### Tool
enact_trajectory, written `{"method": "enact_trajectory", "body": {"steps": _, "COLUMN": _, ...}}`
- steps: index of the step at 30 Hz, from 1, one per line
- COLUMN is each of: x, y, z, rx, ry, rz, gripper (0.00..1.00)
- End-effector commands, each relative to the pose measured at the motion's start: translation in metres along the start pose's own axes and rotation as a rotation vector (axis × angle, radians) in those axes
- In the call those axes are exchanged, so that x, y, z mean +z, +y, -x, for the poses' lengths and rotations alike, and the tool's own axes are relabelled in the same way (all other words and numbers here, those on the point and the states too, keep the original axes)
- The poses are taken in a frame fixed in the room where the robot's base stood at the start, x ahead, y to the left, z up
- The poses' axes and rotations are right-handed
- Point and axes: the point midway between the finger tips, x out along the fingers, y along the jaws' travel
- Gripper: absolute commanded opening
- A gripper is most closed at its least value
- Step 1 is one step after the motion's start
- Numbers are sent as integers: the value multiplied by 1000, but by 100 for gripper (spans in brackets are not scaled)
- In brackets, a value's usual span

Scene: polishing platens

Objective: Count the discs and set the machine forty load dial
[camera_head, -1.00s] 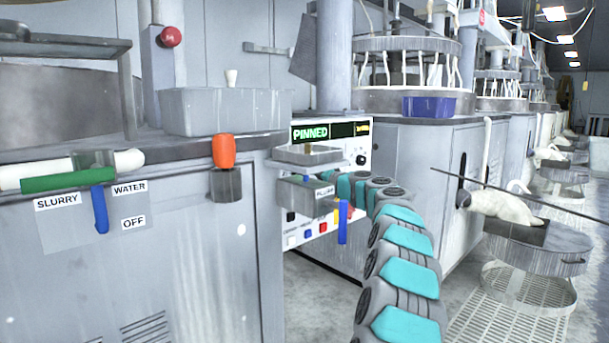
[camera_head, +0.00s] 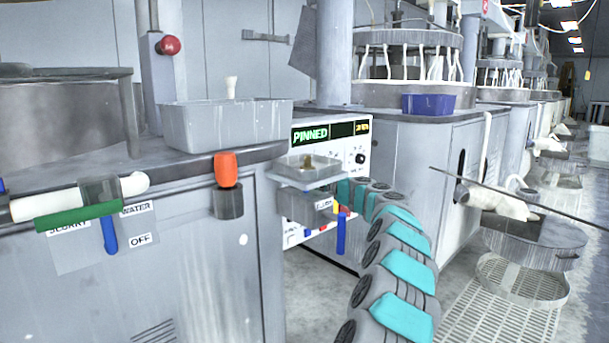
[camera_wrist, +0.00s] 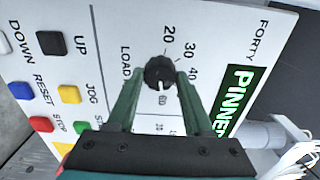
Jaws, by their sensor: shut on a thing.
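The black load dial (camera_wrist: 159,73) is on a white panel (camera_wrist: 115,30) in the wrist view, ringed by printed numbers including 20, 30 and 40. A white mark shows on the knob's side toward the 60. My gripper (camera_wrist: 159,80) is shut on the dial, one green finger on each side. The panel reads FORTY above a green PINNED display (camera_wrist: 232,98). In the head view the PINNED display (camera_head: 310,135) shows, with a small yellow readout (camera_head: 362,128) that is too small to read surely. The gripped dial is hidden there. I cannot make out any discs.
Coloured buttons sit beside the dial, including a blue one (camera_wrist: 21,90). A grey bin (camera_head: 225,122), an orange knob (camera_head: 227,170) and a slurry valve with a blue handle (camera_head: 110,235) are at left. A blue bin (camera_head: 428,103) stands behind. A thin rod (camera_head: 520,190) crosses at right.

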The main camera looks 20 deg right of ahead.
Motion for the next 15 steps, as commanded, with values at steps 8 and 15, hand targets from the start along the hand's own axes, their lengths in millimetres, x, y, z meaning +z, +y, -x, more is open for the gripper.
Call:
{"method": "enact_trajectory", "body": {"steps": 8, "x": -1, "y": 0, "z": 1, "rx": -1, "ry": 3, "rz": -21, "gripper": 0}}
{"method": "enact_trajectory", "body": {"steps": 15, "x": -1, "y": 1, "z": 1, "rx": 0, "ry": 3, "rz": -21, "gripper": 52}}
